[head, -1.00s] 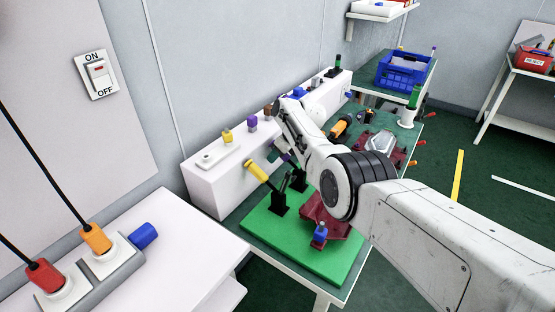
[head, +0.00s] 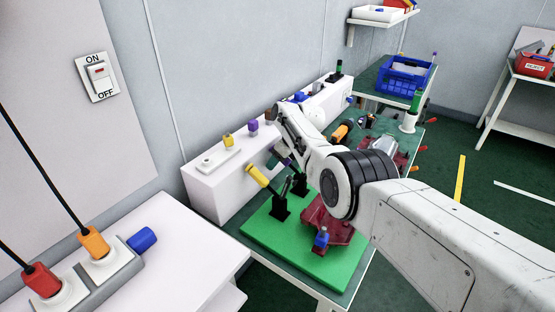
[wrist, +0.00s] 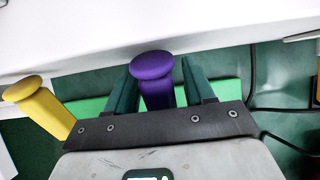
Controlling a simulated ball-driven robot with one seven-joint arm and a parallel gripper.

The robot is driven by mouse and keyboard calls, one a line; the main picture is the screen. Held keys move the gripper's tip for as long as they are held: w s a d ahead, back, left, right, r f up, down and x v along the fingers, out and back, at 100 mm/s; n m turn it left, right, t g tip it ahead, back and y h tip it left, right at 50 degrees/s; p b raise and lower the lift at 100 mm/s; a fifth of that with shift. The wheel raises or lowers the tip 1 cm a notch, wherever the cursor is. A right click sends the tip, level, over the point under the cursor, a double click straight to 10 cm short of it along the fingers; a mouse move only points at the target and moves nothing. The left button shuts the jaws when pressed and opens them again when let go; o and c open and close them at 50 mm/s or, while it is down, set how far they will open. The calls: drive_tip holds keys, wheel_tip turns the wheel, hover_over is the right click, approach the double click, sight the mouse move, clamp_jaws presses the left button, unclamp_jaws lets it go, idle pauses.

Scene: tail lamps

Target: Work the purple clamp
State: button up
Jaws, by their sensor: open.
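The purple clamp's handle (wrist: 155,80) stands between the two teal fingers of my gripper (wrist: 160,68) in the wrist view. The fingers are open, one on each side, with a gap at least on the right; whether the left finger touches cannot be told. In the head view my arm hides most of this clamp. The yellow clamp handle (head: 257,176) is tilted beside it on the green board (head: 268,232), and it also shows at the left of the wrist view (wrist: 40,105). A dark red lamp part (head: 325,222) lies on the board.
A white box (head: 222,187) with coloured knobs runs behind the clamps. A white table (head: 190,235) with plugs is at front left. A blue crate (head: 404,78) stands at the back. The yellow handle is close to my gripper's left side.

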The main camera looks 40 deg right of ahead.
drive_tip(key=shift+r, duration=0.15)
drive_tip(key=shift+s+r+p, duration=0.15)
drive_tip(key=shift+r+p, duration=0.4)
drive_tip(key=shift+p, duration=0.35)
drive_tip(key=p+v, duration=0.2)
drive_tip(key=shift+s+d+r+p, duration=0.1)
drive_tip(key=shift+s+r+p, duration=0.1)
drive_tip(key=shift+p, duration=0.2)
drive_tip(key=shift+p+v, duration=0.9)
drive_tip(key=shift+v, duration=2.5)
drive_tip(key=shift+s, duration=0.1)
